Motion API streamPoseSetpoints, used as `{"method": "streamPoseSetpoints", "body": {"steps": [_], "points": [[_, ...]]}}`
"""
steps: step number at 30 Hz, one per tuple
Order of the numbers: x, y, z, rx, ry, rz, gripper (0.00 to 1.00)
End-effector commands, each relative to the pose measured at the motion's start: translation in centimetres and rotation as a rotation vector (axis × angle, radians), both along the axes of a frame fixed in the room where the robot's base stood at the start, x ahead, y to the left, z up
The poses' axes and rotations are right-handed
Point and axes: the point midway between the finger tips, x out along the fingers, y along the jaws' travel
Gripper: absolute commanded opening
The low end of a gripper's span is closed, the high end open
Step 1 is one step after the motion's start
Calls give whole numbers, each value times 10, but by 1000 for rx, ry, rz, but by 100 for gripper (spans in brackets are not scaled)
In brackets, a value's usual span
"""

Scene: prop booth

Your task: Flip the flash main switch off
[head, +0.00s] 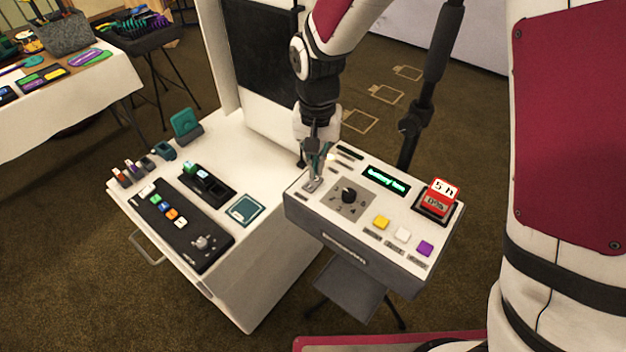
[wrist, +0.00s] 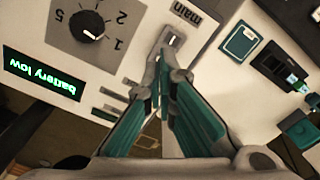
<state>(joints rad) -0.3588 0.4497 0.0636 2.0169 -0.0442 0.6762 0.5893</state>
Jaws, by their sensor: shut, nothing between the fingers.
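The flash unit (head: 335,228) is a white-topped control box on a stand. Its main switch (head: 311,187) is a small metal plate at the left end of the top. In the wrist view the switch plate (wrist: 174,37) lies beside a label reading "main". My gripper (head: 316,175) is shut and empty, pointing down at the switch. Its fingertips (wrist: 168,62) cover part of the plate, so the lever and its position are hidden. I cannot tell whether they touch it. A lit green display (head: 386,180) reads "battery low".
A numbered dial (head: 348,195) sits close to the switch. A white cabinet (head: 225,160) with a black button panel (head: 170,222) stands directly left.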

Motion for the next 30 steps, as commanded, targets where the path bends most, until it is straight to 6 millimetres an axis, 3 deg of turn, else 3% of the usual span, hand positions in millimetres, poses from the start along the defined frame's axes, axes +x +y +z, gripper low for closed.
{"method": "streamPoseSetpoints", "body": {"steps": [30], "points": [[0, 0, -10, 0, 0, 0, 0]]}}
